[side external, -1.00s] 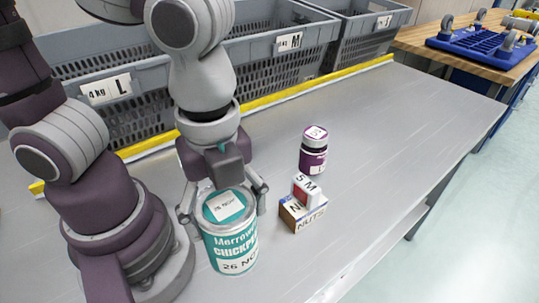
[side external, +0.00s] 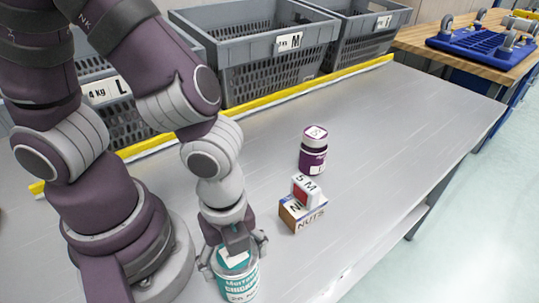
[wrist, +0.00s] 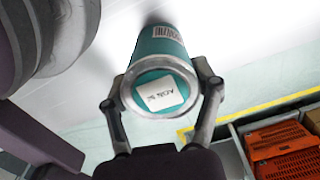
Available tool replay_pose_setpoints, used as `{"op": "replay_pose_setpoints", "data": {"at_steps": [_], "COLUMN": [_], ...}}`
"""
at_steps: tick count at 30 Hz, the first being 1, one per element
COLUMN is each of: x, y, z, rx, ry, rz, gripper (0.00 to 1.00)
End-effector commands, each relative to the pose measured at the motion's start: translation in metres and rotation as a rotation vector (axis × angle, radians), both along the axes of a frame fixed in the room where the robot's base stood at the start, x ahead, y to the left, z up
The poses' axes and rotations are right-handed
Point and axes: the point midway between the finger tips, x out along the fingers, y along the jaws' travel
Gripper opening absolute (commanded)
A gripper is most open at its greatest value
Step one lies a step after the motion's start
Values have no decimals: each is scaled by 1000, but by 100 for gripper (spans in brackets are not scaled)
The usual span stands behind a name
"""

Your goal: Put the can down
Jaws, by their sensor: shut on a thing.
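The can (side external: 239,286) is teal with a printed label and a pale tag on its lid. It is at the bottom edge of the side view, on the near side of the table. My gripper (side external: 235,260) comes down from above and is shut around the can's upper part, with a finger on each side. In the wrist view the can (wrist: 160,48) shows lid-first between both fingers (wrist: 160,92). Its base is at the picture edge, and I cannot tell whether it touches the table.
A box marked NUTS (side external: 304,220), with a small red and white block (side external: 302,190) on it, stands right of the can. A purple jar (side external: 313,158) is behind them. Grey crates (side external: 262,85) line the back behind a yellow strip. The table's right side (side external: 410,130) is clear.

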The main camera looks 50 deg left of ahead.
Motion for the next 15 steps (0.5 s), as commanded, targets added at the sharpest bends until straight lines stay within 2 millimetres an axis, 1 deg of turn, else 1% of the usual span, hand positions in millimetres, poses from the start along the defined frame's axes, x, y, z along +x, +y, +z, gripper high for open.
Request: {"op": "replay_pose_setpoints", "data": {"at_steps": [6,7,12,13,15], "x": [0,0,0,0,0], "y": [0,0,0,0,0], "z": [-4,-4,-4,-4,-4], "rx": [0,0,0,0,0], "ry": [0,1,0,0,-1], "rz": [0,0,0,0,0], "gripper": [23,65,87,90,90]}}
